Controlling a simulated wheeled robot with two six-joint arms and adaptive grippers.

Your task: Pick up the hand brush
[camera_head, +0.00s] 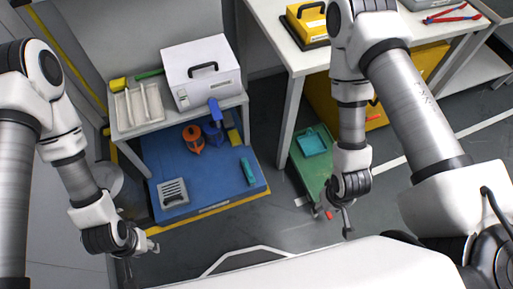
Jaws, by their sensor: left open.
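No object is clearly recognisable as the hand brush. A small teal elongated item (248,171) lies on the right part of the blue lower shelf (222,178); its bristles cannot be made out. A teal dustpan-like item (312,142) lies on a green surface under the right table. My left gripper (148,247) is open and empty, low at the left, in front of the blue shelf and apart from both teal items. My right gripper (336,220) hangs near the front end of the green surface; its fingers are small and partly hidden.
A white case (201,72) and a compartment tray (138,106) stand on the upper shelf. An orange item (193,138), a blue item (212,131) and a grey slotted box (173,193) are on the blue shelf. A yellow case (308,24) sits on the right table.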

